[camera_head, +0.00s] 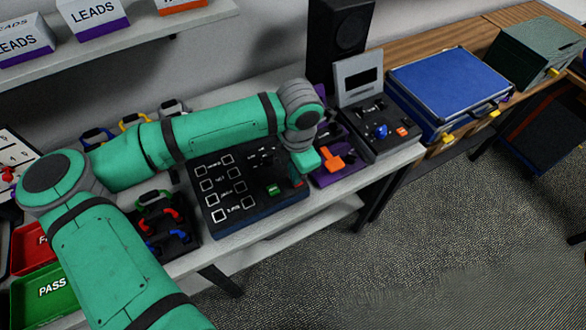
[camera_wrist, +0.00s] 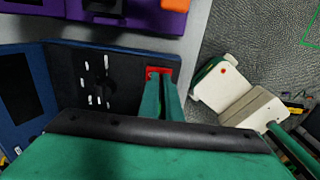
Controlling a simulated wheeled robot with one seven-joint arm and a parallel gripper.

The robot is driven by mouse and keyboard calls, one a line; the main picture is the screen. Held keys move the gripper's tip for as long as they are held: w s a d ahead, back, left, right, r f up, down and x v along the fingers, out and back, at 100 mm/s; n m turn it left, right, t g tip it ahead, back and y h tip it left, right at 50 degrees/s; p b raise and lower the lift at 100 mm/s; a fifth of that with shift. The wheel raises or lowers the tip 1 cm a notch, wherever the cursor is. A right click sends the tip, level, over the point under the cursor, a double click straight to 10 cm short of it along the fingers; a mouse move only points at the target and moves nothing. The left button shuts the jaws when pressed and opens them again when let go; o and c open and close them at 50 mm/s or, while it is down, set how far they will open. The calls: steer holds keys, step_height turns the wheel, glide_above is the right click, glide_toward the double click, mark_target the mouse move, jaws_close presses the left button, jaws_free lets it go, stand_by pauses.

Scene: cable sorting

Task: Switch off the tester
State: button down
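The tester (camera_head: 215,212) is a dark, blue-edged panel with rows of white squares and labels, on the bench in the head view. A small green lit patch (camera_head: 273,189) shows near its front edge. The tester's panel also fills the upper left of the wrist view (camera_wrist: 125,62), with a black knob (camera_wrist: 104,88) and white marks. A red switch (camera_wrist: 158,71) sits at the panel's corner. My gripper (camera_wrist: 160,84) has its two green fingers close together, with the tips at the red switch. I cannot tell whether they touch it. Nothing is seen held between them.
A purple device with an orange lever (camera_head: 332,161) stands right of the tester. Beyond it are a black unit (camera_head: 392,145) and a blue case (camera_head: 440,85).

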steer(key=shift+s+d+f, duration=0.1)
steer(key=shift+s+f, duration=0.05)
steer(key=shift+s, duration=0.05)
step_height(320, 180, up, 14)
stand_by(0.6)
steer(key=shift+d, duration=0.1)
